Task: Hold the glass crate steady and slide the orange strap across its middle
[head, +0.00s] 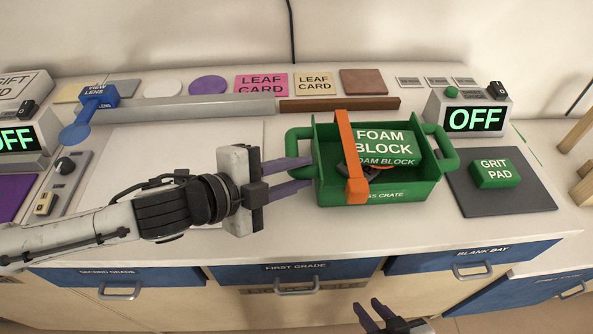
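The green glass crate (400,190) sits on the worktop with a green handle at each end. A foam block (385,142) lies inside it, with a dark item partly hidden beside it. The orange strap (354,187) runs over the crate left of its middle and hangs down the front wall. My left gripper (310,172) is at the crate's left end, its purple fingers apart around the lower part of the left handle; whether they press on it is unclear. My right gripper (370,312) is open and empty, low in front of the drawers, away from crate and strap.
A grey mat (535,190) with a green grit pad (494,173) lies right of the crate. A control box reading OFF (473,119) stands behind it. A brown bar (340,104) and a grey bar (200,111) lie behind the crate. Drawers with handles line the worktop's front.

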